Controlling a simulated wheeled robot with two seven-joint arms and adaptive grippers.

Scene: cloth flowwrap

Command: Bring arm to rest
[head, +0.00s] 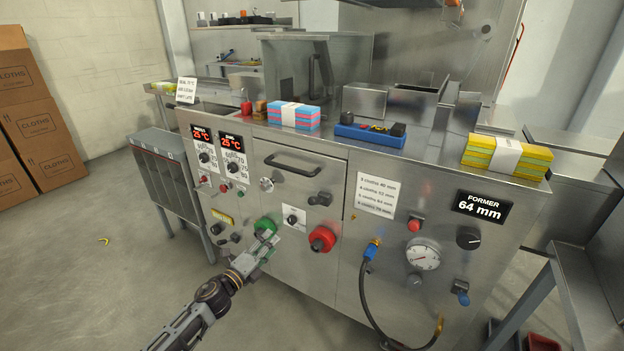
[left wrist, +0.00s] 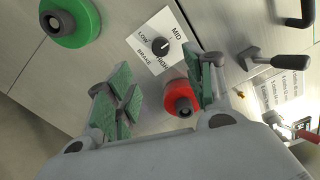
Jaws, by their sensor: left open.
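My left gripper (head: 262,250) is in front of the machine's front panel, just below the green round knob (head: 265,227). In the left wrist view its two green-padded fingers (left wrist: 160,98) are spread apart with nothing between them. The red round knob (left wrist: 180,97) shows beyond the fingers, and the green knob (left wrist: 70,20) is at upper left. In the head view the red knob (head: 322,239) is to the right of the gripper. I cannot tell whether a finger touches the panel. My right gripper is not in view.
Cloth packs (head: 293,115) and (head: 506,157) lie on the machine top (head: 340,145), with a blue tray (head: 370,134) between them. A hose (head: 368,290) hangs at the right of the panel. Boxes (head: 38,125) stand at left. The floor (head: 120,280) at lower left is mostly clear.

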